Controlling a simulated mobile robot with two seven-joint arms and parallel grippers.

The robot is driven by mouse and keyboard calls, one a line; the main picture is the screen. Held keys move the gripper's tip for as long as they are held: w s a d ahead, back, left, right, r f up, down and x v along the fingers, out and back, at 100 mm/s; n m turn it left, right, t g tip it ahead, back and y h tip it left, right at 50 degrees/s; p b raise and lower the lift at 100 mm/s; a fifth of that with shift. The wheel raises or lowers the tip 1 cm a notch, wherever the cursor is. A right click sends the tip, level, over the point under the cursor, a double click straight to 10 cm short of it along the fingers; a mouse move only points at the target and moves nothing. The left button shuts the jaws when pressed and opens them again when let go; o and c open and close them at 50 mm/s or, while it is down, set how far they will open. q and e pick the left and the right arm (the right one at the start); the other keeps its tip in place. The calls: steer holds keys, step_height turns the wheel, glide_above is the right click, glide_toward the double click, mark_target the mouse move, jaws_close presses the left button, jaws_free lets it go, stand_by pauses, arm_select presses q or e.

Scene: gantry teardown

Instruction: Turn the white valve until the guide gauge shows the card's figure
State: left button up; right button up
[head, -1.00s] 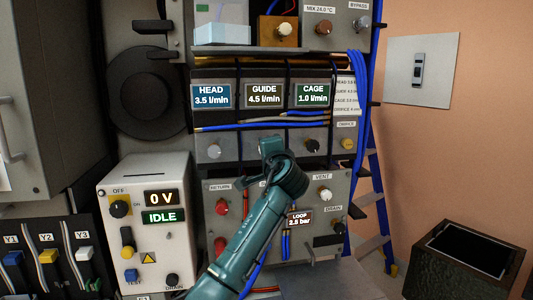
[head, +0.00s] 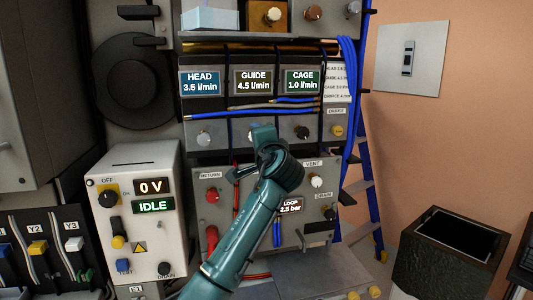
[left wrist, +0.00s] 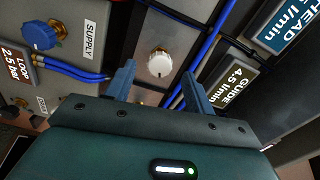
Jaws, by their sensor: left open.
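The white valve (left wrist: 158,63) is a small round knob with a brass collar on a grey panel in the left wrist view. My left gripper (left wrist: 159,73) is open, its fingers on either side of the valve in that view; I cannot tell whether they touch it. In the head view my left gripper (head: 262,134) hides the valve below the guide gauge (head: 253,82). That gauge reads 4.5 l/min and also shows in the left wrist view (left wrist: 234,82). The card (head: 338,82) hangs right of the gauges; its print is too small to read surely. My right gripper is not in view.
Head gauge (head: 200,82) reads 3.5 l/min; cage gauge (head: 302,82) reads 1.0 l/min. A grey knob (head: 203,137) and a dark knob (head: 302,132) flank the gripper. Blue hoses (head: 348,110) run alongside. The lower panel's loop display (head: 290,205) reads 2.5 bar.

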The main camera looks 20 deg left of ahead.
arm_select(q)
steer(key=b+v, duration=0.1)
steer(key=v, duration=0.9)
steer(key=shift+s, duration=0.25)
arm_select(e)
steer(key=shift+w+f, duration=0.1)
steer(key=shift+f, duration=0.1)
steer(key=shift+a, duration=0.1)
